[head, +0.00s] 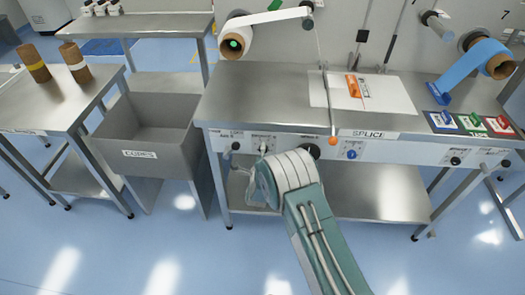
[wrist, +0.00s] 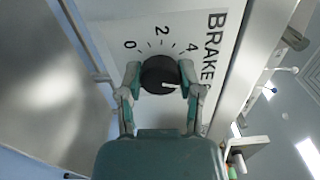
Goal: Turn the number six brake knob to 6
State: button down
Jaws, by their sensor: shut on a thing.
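The black brake knob (wrist: 156,74) is round and sits on a pale plate in the wrist view, under the lettering BRAKE (wrist: 213,48). My gripper (wrist: 160,72) is shut on the knob, with one finger on its left and one on its right. The knob's white pointer line aims to the right in the picture, past the 4 and towards the right finger. The marks 0, 2 and 4 show above the knob. No 6 is visible; the right finger covers part of the plate. In the head view my arm hides the knob and my fingertips.
The steel splice bench (head: 290,95) carries a white sheet, an orange tool (head: 353,86) and a row of front-panel knobs, including a blue one (head: 351,155). The blue floor in front is clear.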

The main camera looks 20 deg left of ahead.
jog(key=shift+d+f+m, duration=0.15)
jog(key=shift+f+m, duration=0.05)
jog(key=shift+m, duration=0.4)
jog(key=shift+d+f+m, duration=0.1)
jog(key=shift+m, duration=0.2)
jog(key=shift+c, duration=1.3)
grip_release()
jog(key=v, duration=1.1)
jog(key=shift+s, duration=0.4)
